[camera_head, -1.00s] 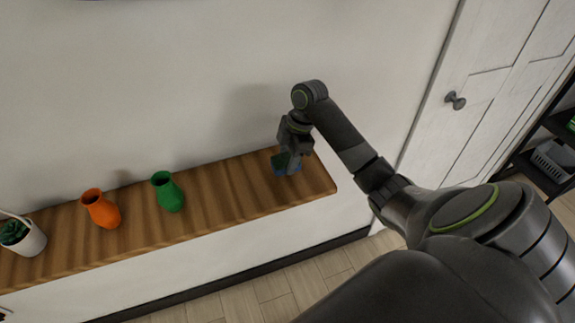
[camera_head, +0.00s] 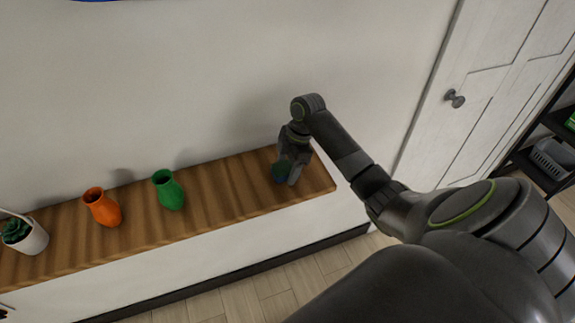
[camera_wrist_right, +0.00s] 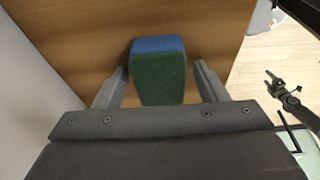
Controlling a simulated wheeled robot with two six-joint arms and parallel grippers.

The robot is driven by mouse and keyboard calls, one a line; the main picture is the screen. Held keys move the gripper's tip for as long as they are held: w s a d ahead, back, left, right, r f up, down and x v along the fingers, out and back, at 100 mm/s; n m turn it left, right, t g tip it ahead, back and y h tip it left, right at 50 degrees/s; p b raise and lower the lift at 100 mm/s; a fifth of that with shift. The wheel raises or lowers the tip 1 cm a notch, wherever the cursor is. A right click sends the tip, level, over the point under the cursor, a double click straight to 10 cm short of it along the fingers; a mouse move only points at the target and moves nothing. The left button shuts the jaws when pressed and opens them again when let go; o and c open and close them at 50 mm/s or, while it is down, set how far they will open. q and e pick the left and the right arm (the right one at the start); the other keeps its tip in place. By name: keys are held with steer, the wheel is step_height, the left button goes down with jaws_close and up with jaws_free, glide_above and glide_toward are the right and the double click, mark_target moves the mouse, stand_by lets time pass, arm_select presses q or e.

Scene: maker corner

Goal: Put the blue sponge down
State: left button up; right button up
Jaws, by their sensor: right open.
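The blue sponge (camera_wrist_right: 158,44) is a block with a blue face and a dark green side, seen in the right wrist view. It is also small and partly covered in the head view (camera_head: 280,172), near the right end of the wooden shelf top (camera_head: 230,190). My right gripper (camera_wrist_right: 162,82) is open, with one finger on each side of the sponge. A narrow gap shows at the right finger; the left finger is very close to the sponge. In the head view the right gripper (camera_head: 290,172) is low over the shelf. The sponge's underside is hidden.
A green vase (camera_head: 169,190), an orange vase (camera_head: 102,208) and a potted plant (camera_head: 25,236) stand left along the shelf. The wall (camera_head: 200,80) is close behind. A dark jointed part (camera_wrist_right: 286,92) shows at right in the wrist view. Shelf between green vase and sponge is clear.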

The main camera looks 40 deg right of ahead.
steer(key=b+v, duration=0.3)
steer(key=v, duration=0.7)
steer(key=shift+p+v, duration=0.35)
steer(key=shift+v, duration=0.8)
steer(key=shift+a, duration=0.15)
